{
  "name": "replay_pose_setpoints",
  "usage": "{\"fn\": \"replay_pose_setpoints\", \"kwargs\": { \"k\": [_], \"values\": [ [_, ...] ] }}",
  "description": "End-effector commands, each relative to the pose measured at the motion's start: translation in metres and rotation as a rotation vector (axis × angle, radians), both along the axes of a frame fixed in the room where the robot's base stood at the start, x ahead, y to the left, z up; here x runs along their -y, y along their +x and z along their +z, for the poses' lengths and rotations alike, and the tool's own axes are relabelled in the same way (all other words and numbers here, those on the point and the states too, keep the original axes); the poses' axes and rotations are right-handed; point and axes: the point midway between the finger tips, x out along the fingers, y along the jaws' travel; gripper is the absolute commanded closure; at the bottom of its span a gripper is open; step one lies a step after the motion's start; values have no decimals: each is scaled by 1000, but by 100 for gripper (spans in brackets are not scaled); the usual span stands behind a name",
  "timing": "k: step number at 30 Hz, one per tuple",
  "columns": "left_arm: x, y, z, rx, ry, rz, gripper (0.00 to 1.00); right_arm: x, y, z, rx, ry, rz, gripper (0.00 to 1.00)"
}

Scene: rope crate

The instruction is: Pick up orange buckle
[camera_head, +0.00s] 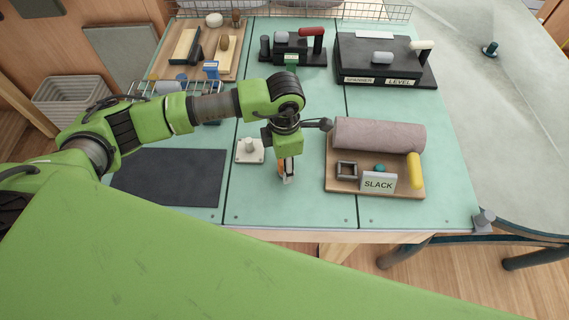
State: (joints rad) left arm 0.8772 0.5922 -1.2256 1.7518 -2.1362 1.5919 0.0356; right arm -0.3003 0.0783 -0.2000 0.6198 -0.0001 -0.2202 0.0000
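My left gripper (287,178) points down over the green table top, between a small white block with a knob and the wooden tray. A small patch of orange, which may be the orange buckle (281,166), shows right at its fingers. The fingers and wrist hide most of it. I cannot tell whether the fingers are closed on it or only beside it. My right gripper is not in view.
The wooden tray (340,187) holds a grey roll (378,135), a yellow cylinder (415,170) and a SLACK sign (378,182). The white knobbed block (250,151) stands left of my gripper. A dark mat (170,178) lies further left. Black fixtures (385,62) stand behind.

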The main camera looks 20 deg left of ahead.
Motion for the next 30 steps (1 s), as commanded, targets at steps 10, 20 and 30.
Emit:
{"fn": "replay_pose_setpoints", "kwargs": {
  "k": [10, 20, 30],
  "values": [
    [0, 0, 0, 0, 0, 0, 100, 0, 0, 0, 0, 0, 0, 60],
    [0, 1, 3, 1, -1, 0, 100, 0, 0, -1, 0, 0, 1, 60],
    [15, -2, 44, 6, -6, -6, 100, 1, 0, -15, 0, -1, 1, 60]
  ]
}}
